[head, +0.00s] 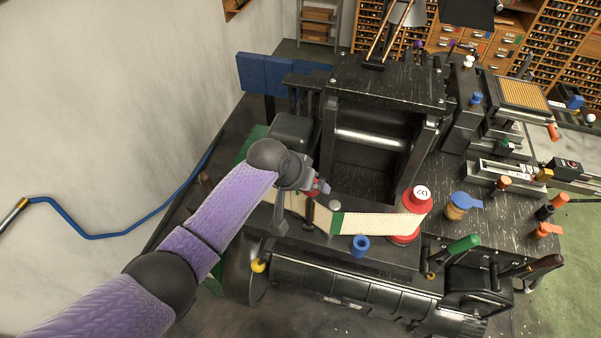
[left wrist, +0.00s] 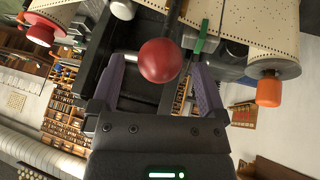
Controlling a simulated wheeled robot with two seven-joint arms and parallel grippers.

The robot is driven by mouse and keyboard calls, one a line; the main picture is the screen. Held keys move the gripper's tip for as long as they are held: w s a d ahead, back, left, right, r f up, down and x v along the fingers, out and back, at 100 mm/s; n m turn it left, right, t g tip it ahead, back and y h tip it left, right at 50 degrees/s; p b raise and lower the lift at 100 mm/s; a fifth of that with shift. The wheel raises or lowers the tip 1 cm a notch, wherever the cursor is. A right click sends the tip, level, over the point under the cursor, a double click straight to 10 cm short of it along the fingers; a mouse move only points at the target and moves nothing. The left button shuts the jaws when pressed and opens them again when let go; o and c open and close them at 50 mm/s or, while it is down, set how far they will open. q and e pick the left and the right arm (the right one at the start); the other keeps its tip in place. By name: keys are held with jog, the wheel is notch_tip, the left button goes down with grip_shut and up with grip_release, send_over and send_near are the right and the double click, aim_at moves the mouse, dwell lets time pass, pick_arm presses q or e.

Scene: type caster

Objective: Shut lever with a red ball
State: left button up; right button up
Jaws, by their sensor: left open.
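The red ball (left wrist: 160,60) sits on the end of a dark lever rod that runs up out of the left wrist view. My left gripper (left wrist: 157,66) is open, with one purple finger on each side of the ball in that picture. I cannot tell whether either finger touches it. In the head view my left gripper (head: 313,187) is over the front of the black machine, with a bit of the red ball (head: 324,187) showing at its tip. The gripper hides most of the lever there. My right gripper is not in view.
A perforated paper strip (head: 375,223) runs beside the gripper to a red spool (head: 412,215). A blue knob (head: 361,245), a green handle (head: 463,244) and a blue-topped knob (head: 463,203) stand nearby. The black machine frame (head: 385,85) rises behind. A bare wall (head: 100,100) is at left.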

pick_arm(q)
jog(key=v, duration=0.7)
jog(key=shift+p, duration=0.4)
jog(key=shift+s+a+r, duration=0.1)
jog(key=shift+s, duration=0.05)
